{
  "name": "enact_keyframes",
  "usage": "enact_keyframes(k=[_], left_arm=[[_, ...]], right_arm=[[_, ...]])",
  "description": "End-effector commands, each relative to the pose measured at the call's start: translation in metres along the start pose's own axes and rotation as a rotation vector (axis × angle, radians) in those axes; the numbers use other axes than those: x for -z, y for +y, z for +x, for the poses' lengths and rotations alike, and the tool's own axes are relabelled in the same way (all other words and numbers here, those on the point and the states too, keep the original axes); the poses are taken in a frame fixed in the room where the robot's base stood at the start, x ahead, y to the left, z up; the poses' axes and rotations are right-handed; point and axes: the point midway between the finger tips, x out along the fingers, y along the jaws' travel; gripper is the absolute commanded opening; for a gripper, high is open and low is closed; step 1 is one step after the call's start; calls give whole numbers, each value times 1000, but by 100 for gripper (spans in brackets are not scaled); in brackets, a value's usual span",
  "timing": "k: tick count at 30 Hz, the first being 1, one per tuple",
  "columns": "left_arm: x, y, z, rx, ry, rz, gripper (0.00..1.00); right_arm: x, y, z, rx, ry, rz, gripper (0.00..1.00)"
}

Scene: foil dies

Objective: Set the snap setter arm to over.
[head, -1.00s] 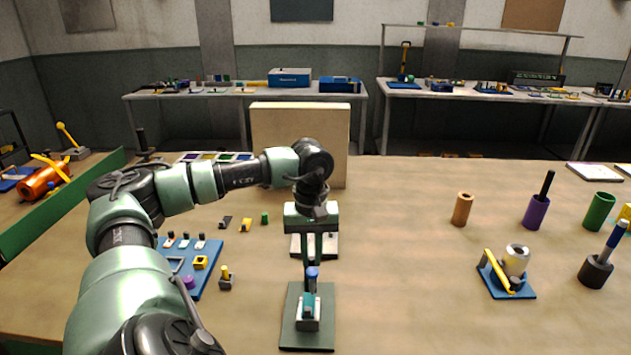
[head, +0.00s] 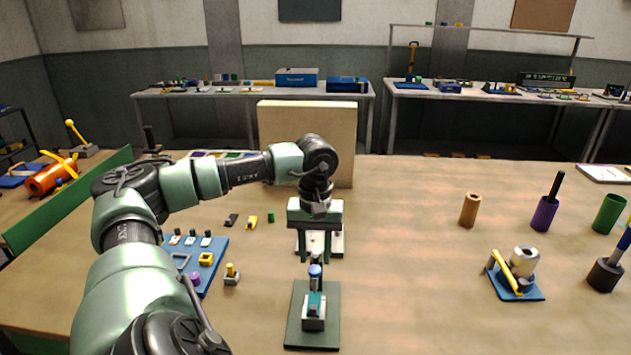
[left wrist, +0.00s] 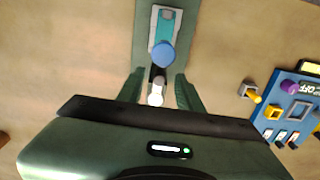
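The snap setter stands on a green base plate (head: 293,325) at the front centre of the table. Its teal arm (head: 315,302) rises to a blue knob (head: 315,271). The arm and knob (left wrist: 163,53) also show in the left wrist view. My left gripper (head: 316,260) points down just behind and above the knob. Its two fingers (left wrist: 160,76) are apart, with nothing clasped between them. The knob shows near the gap between the fingertips; I cannot tell whether they touch it. My right gripper is not in view.
A white plate (head: 339,245) lies behind the gripper, partly hidden. A blue board (head: 212,272) with small parts and a yellow-topped piece (head: 231,274) are on the left. A blue-based fixture (head: 515,283) and several cylinders stand on the right. The table between is clear.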

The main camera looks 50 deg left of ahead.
Motion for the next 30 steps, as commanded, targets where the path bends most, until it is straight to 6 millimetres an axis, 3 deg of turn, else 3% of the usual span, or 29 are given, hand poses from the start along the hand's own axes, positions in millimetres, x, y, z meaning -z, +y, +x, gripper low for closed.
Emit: enact_keyframes(k=[8, 21, 30], left_arm=[[-1, 0, -2, 0, -2, 0, 36], [0, 1, -68, -4, 0, 1, 36], [0, 0, -78, 1, -2, 0, 36]], right_arm=[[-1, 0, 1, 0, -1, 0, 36], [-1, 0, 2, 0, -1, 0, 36], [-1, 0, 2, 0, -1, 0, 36]])
